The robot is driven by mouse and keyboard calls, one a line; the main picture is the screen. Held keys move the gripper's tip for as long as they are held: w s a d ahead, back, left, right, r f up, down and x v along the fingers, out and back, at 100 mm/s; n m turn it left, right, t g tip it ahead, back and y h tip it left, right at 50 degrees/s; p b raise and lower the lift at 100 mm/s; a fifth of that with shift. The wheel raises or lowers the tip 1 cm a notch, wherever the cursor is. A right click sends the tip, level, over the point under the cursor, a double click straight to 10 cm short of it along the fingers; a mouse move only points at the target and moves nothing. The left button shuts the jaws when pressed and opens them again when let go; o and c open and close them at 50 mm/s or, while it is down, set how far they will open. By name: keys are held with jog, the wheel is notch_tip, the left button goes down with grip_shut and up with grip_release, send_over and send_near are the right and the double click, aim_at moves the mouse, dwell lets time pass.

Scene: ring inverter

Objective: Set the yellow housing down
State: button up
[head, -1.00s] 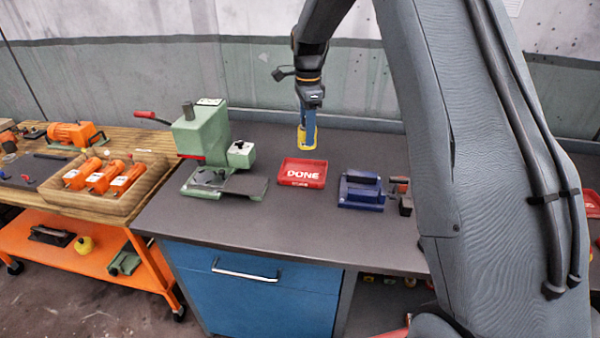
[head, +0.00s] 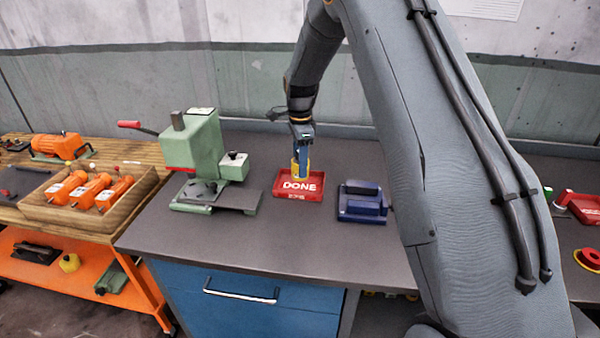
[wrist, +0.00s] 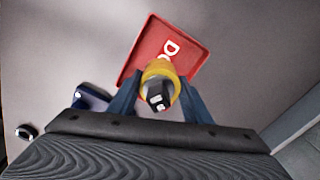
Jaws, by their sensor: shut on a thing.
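The yellow housing (head: 295,170) is held in my gripper (head: 301,165), which is shut on it with blue fingers on either side. In the wrist view the yellow housing (wrist: 160,72) sits between the fingers, with a dark part with white marks in its middle. The red tray marked DONE (head: 298,197) lies on the grey bench beneath and in front of the housing. It also shows in the wrist view (wrist: 150,45), partly covered by the housing. I cannot tell whether the housing touches the tray.
A green press (head: 195,150) with a red-tipped lever stands left of the tray. A dark blue fixture (head: 362,203) stands close on the right. An orange cart (head: 70,245) with orange motors in a wooden tray is at the far left. The bench front is clear.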

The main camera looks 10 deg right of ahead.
jog(key=shift+f+p, duration=0.7)
jog(key=shift+f, duration=1.3)
jog(key=shift+f, duration=0.1)
jog(key=o, duration=1.3)
jog(key=shift+c, duration=0.2)
notch_tip(320, 180, up, 11)
jog(key=b, duration=0.4)
jog(key=shift+r, duration=0.4)
jog(key=shift+s+r, duration=0.15)
jog(key=shift+s, duration=0.1)
jog(key=s+f+n, duration=0.2)
jog(key=s+n, duration=0.7)
jog(key=s, duration=0.7)
jog(key=s+f+n+t, duration=0.1)
jog(key=s+f+n, duration=0.2)
jog(key=s+n, duration=0.6)
jog(key=s, duration=0.7)
jog(key=shift+s, duration=0.3)
